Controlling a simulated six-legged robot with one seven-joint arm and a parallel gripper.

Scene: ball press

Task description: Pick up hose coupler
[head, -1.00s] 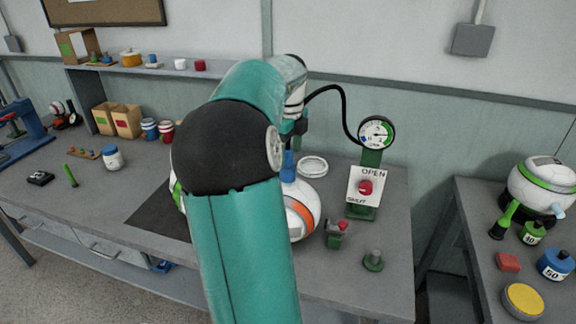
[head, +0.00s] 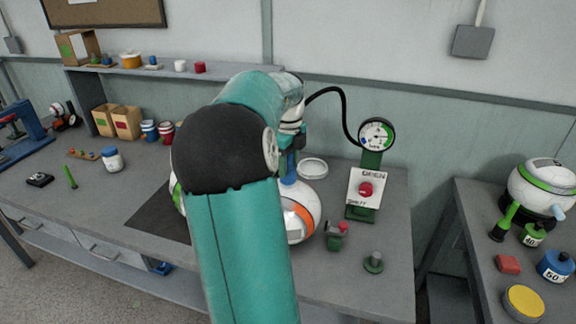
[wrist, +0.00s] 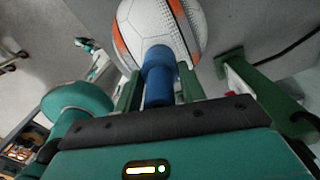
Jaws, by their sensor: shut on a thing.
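The blue hose coupler (wrist: 158,78) stands between the two green fingers of my gripper (wrist: 161,88) in the wrist view. My gripper is shut on it. The coupler's far end overlaps a white ball with orange and black markings (wrist: 160,25); I cannot tell whether it is seated in the ball. In the head view, a bit of the blue coupler (head: 291,168) shows above the ball (head: 302,208), beside my teal arm. My arm hides most of the gripper and part of the ball there.
A gauge (head: 376,134) on a green stand with a black hose is behind right, above an OPEN/SHUT panel (head: 367,190). A small green device (head: 336,236) and a green knob (head: 373,262) stand at front right. The bench's left front is fairly clear.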

